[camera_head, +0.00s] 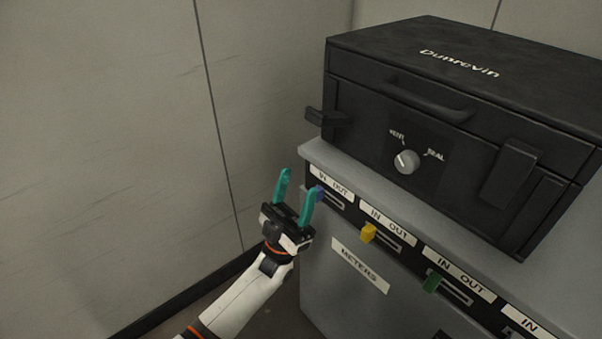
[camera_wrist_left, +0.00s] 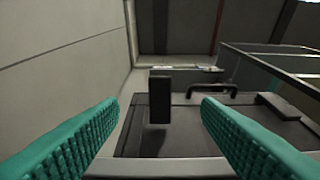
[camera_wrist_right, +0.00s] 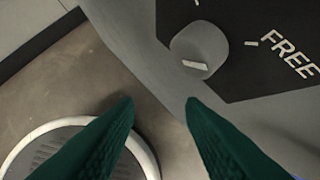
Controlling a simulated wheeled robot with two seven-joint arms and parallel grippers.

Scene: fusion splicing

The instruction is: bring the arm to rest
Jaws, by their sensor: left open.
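My left gripper (camera_head: 302,182) is open and empty, with its teal fingers pointing up, in front of the left end of the grey cabinet. In the left wrist view its fingers (camera_wrist_left: 160,115) stand wide apart with nothing between them, facing the black case. My right gripper is outside the head view. In the right wrist view its dark green fingers (camera_wrist_right: 160,104) are apart and empty, near a grey knob (camera_wrist_right: 199,50) on a dark panel marked FREE.
A black case (camera_head: 450,65) with a VENT/SEAL knob (camera_head: 406,161) stands on the grey cabinet (camera_head: 330,270). The cabinet front has IN/OUT sliders with blue, yellow (camera_head: 368,233) and green (camera_head: 432,282) tabs. A pale-rimmed round thing (camera_wrist_right: 30,140) lies low in the right wrist view.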

